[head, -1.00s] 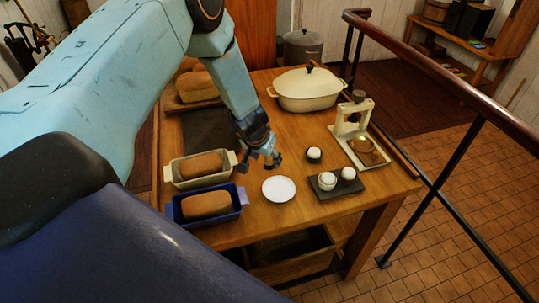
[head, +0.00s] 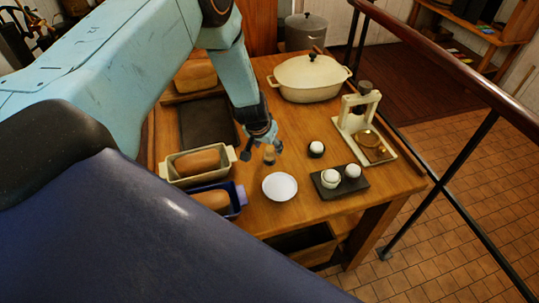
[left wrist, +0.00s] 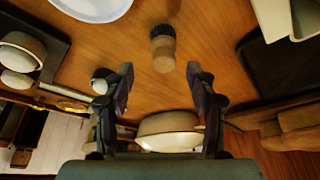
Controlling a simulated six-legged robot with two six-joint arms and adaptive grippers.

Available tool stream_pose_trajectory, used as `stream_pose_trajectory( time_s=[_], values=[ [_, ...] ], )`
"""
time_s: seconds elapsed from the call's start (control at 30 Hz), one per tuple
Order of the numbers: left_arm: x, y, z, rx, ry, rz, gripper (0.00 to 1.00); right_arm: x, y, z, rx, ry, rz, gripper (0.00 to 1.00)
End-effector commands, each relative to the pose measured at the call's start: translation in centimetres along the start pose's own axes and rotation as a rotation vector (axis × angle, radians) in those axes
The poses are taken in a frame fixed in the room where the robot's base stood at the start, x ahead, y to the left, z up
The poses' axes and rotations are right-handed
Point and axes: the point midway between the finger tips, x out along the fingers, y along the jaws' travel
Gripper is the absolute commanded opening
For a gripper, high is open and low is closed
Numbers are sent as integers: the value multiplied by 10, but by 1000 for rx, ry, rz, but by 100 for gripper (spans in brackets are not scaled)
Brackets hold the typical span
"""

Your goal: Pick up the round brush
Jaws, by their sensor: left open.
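The round brush (head: 269,154) is a small, short cylinder with a pale wooden top and a dark lower part. It stands on the wooden table behind the white plate in the head view. My left gripper (head: 262,149) is open and empty just above it, with the fingers apart near the brush. In the left wrist view the brush (left wrist: 162,48) lies ahead of the open fingertips (left wrist: 160,72), roughly midway between them and not gripped. My right gripper is in neither view.
A white plate (head: 280,187) is in front of the brush. Cream (head: 231,154) and blue (head: 238,203) loaf pans are to its left. A black egg cup (head: 316,152), a dark tray (head: 356,190) and a cream press (head: 376,155) are right. A lidded casserole (head: 309,82) stands behind.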

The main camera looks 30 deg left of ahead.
Motion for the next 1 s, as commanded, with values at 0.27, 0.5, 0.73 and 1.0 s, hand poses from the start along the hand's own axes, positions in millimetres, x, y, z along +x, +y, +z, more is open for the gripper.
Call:
stream_pose_trajectory(
  time_s=[0.27,0.5,0.73,1.0],
  values=[
    [3,0,-3,-1,2,2,57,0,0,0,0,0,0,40],
    [10,-2,-6,0,2,4,57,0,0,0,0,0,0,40],
    [17,-4,-8,0,1,3,57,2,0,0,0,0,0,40],
    [26,-5,-8,-2,1,5,57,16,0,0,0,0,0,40]
  ],
)
